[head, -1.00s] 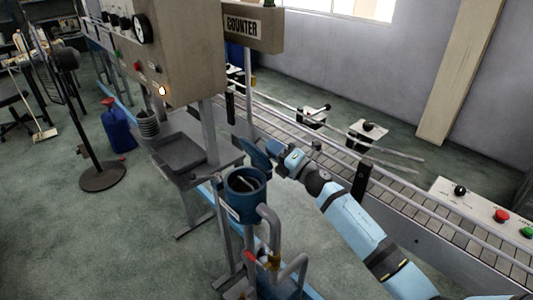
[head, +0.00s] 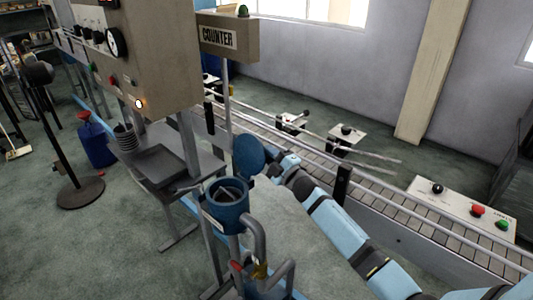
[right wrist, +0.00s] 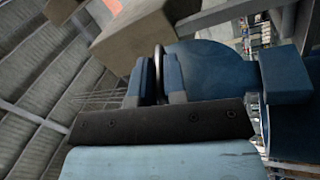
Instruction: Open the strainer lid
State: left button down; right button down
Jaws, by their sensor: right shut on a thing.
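The strainer (head: 228,217) is a blue round pot on pipes in the middle of the head view, with its mouth uncovered and a grey piece inside. Its round blue lid (head: 249,154) stands raised, about upright, at the far right side of the rim. In the right wrist view, the fingers of my right gripper (right wrist: 159,80) are shut on a thin ring-like handle (right wrist: 158,56) beside the blue lid (right wrist: 212,68). My left gripper is not in view.
A conveyor (head: 390,215) with rails runs along the right, close to my right arm. A machine cabinet (head: 155,50) and a grey stand (head: 160,165) are left of the strainer. A blue can (head: 97,145) and a round-based stand (head: 80,192) are on the floor.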

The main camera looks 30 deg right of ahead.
dwell(0.5)
jog(key=c, duration=1.2)
grip_release()
jog(key=shift+r, duration=0.1)
jog(key=shift+s+d+f, duration=0.1)
jog(key=shift+s+f, duration=0.1)
jog(key=b+v, duration=0.2)
jog(key=v, duration=1.1)
